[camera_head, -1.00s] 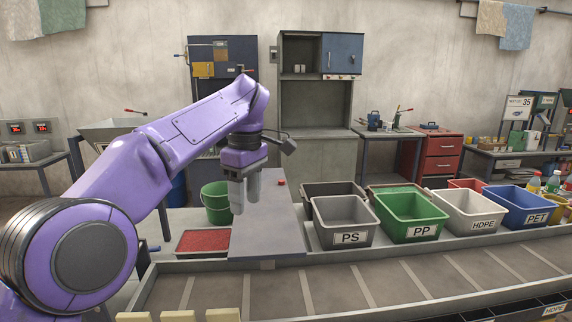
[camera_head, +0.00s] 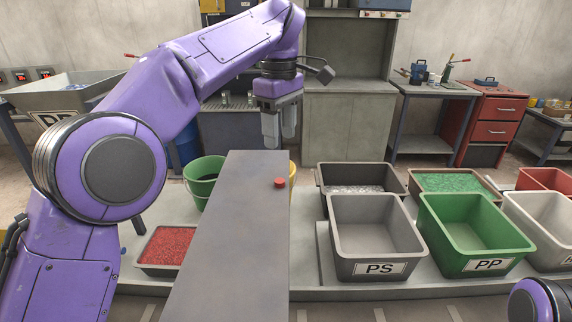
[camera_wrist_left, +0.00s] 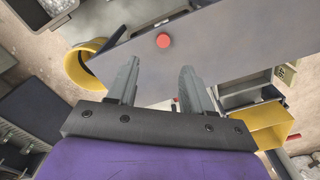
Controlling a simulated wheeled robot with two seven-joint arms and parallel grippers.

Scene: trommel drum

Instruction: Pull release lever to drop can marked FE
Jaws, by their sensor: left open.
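My left gripper (camera_head: 280,140) is open and empty, pointing down behind the far end of a grey panel (camera_head: 225,235). In the left wrist view its fingers (camera_wrist_left: 158,70) are spread, with the panel and a red button (camera_wrist_left: 163,40) beyond them. The button (camera_head: 280,183) sits on the panel's right side, apart from the fingers. A red-tipped lever (camera_head: 131,55) shows behind my left arm. Another red-handled lever (camera_head: 459,60) stands on the back bench. I cannot tell which is the release lever. No can marked FE is readable. My right gripper is out of view.
A green bucket (camera_head: 203,180) and red-filled tray (camera_head: 166,250) stand left. A hopper (camera_head: 60,100) is at far left. The wrist view shows a yellow open box (camera_wrist_left: 270,124).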

